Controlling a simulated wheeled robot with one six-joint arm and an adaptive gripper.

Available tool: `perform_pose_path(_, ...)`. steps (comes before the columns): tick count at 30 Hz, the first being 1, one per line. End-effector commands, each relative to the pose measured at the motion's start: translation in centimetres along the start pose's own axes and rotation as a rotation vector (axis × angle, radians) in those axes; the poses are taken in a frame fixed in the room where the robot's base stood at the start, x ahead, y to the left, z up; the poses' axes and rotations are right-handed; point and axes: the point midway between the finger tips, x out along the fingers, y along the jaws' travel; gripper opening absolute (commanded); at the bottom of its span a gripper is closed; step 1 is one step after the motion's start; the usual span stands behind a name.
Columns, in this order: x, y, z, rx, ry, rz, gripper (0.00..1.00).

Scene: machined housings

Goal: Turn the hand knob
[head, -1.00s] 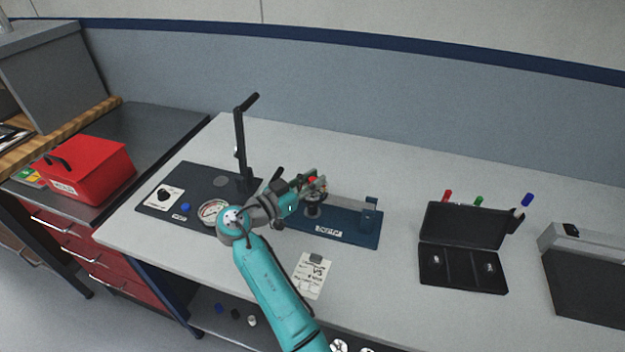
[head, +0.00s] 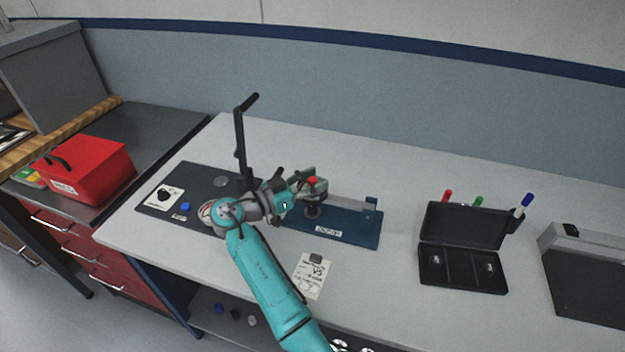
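My gripper (head: 307,187) is at the blue fixture plate (head: 350,232), in the middle of the table. It is beside a red-topped part (head: 312,181) and above a dark round part (head: 313,211) on that plate. I cannot tell whether the gripper touches either part, and its fingers are too small and covered to read. A black knob (head: 163,194) on a white dial card stands on the dark panel (head: 208,182) at the left, well apart from the gripper. I cannot tell for sure which part is the hand knob.
An upright black lever stand (head: 240,150) rises just left of my gripper. A gauge (head: 207,211) is partly behind my arm. A paper card (head: 311,275) lies in front. An open black case (head: 462,268) with markers is at the right. The table behind the fixture is clear.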

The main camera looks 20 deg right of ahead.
Motion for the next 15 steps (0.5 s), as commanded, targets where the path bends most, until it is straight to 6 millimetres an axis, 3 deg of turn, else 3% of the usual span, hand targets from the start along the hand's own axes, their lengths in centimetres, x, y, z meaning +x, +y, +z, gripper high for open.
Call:
perform_pose_path(9, -0.3, 0.0, -0.1, 0.001, 0.001, -0.001, 0.49)
perform_pose_path(15, -2.9, -0.1, -0.1, 0.001, 0.001, -0.003, 0.49)
